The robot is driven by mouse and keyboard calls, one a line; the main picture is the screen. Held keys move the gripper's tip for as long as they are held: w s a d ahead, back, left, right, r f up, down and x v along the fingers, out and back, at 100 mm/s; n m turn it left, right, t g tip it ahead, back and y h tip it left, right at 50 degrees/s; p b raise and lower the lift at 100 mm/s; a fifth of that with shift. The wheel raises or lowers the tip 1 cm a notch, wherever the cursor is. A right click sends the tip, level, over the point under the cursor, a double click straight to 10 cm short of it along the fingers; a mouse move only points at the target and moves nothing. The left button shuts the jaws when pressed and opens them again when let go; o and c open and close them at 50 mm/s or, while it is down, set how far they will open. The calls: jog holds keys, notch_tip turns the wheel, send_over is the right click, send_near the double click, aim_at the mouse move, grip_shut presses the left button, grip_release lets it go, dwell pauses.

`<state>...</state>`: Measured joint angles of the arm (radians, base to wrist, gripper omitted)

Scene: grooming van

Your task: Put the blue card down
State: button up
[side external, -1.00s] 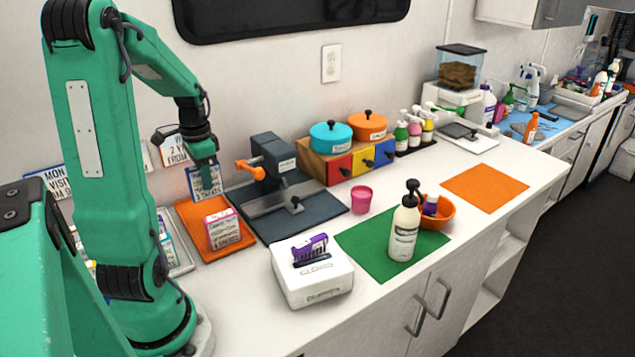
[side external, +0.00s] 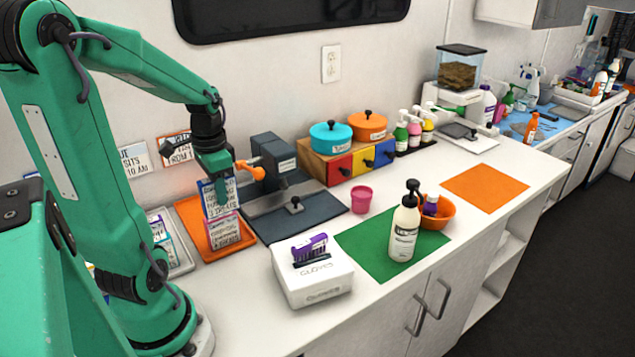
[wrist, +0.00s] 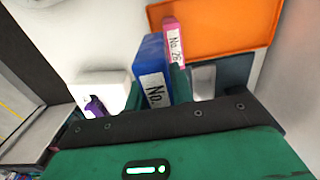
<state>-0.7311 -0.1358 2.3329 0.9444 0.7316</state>
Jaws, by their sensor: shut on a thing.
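My gripper (side external: 219,182) is shut on the blue card (side external: 211,200), a blue-edged card with a white printed face, held roughly upright. It shows as a blue block with a white label in the wrist view (wrist: 151,62), between my fingers (wrist: 157,94). In the side view the card is over the orange tray (side external: 187,220), just above and behind the pink card (side external: 224,234). The pink card stands in the tray and also shows beside the blue one in the wrist view (wrist: 171,40). Whether the two cards touch is hard to tell.
A grey tray (side external: 181,262) with several cards is left of the orange tray. A dark press with an orange handle (side external: 256,173) stands close on the right. The white glove box (side external: 312,280) is in front; the green mat (side external: 365,245) lies farther right.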

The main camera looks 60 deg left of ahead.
jog(key=a, duration=2)
notch_tip(320, 180, down, 7)
jog(key=shift+d+r, duration=0.15)
jog(key=shift+d, duration=0.05)
notch_tip(320, 180, down, 4)
jog(key=shift+r, duration=0.1)
jog(key=shift+a+f, duration=0.2)
jog(key=shift+f, duration=0.3)
jog(key=shift+f, duration=0.15)
jog(key=o, duration=1)
